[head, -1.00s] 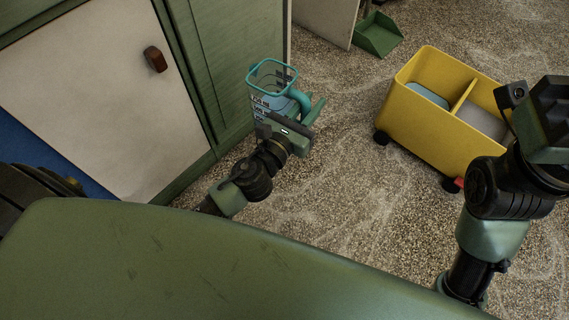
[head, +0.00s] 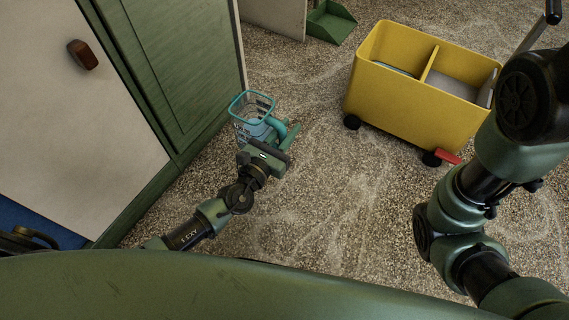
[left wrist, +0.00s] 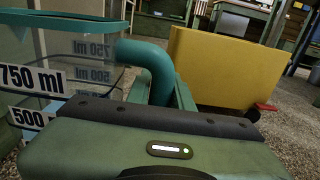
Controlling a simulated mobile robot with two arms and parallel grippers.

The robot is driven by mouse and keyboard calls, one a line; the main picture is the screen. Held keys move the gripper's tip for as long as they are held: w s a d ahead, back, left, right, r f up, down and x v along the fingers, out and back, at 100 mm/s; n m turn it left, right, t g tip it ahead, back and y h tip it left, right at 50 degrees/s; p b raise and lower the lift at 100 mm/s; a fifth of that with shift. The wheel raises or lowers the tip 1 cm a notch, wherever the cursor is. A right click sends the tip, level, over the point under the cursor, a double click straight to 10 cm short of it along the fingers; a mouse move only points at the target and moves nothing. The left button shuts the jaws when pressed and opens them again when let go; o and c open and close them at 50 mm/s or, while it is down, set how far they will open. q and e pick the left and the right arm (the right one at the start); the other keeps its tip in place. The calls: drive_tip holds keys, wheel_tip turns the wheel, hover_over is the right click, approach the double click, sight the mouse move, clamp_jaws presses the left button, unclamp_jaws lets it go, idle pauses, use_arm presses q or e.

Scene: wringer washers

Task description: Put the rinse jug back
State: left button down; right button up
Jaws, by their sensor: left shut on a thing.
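The rinse jug (head: 249,120) is a clear jug with a teal rim, teal handle and measuring marks. I hold it upright above the speckled floor, in front of the green cabinet. My left gripper (head: 284,136) is shut on its teal handle. In the left wrist view the jug's handle (left wrist: 152,68) rises between the fingers, and "750 ml" and "500" labels show on its side at the left. Whether it holds liquid I cannot tell. My right arm is at the right edge of the head view, with its gripper out of frame.
A yellow wheeled cart (head: 402,108) with a divided open top stands to the right of the jug, with a red piece (head: 447,157) at its lower corner. A green cabinet (head: 172,75) with a pale door is at left. A green dustpan (head: 331,22) lies behind. Floor between is clear.

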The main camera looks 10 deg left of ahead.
use_arm(q)
wheel_tip(320, 180, down, 14)
drive_tip(key=b, duration=0.9)
drive_tip(key=shift+r, duration=0.35)
drive_tip(key=c, duration=1.3)
unclamp_jaws()
drive_tip(key=shift+f, duration=0.2)
drive_tip(key=shift+o, duration=0.2)
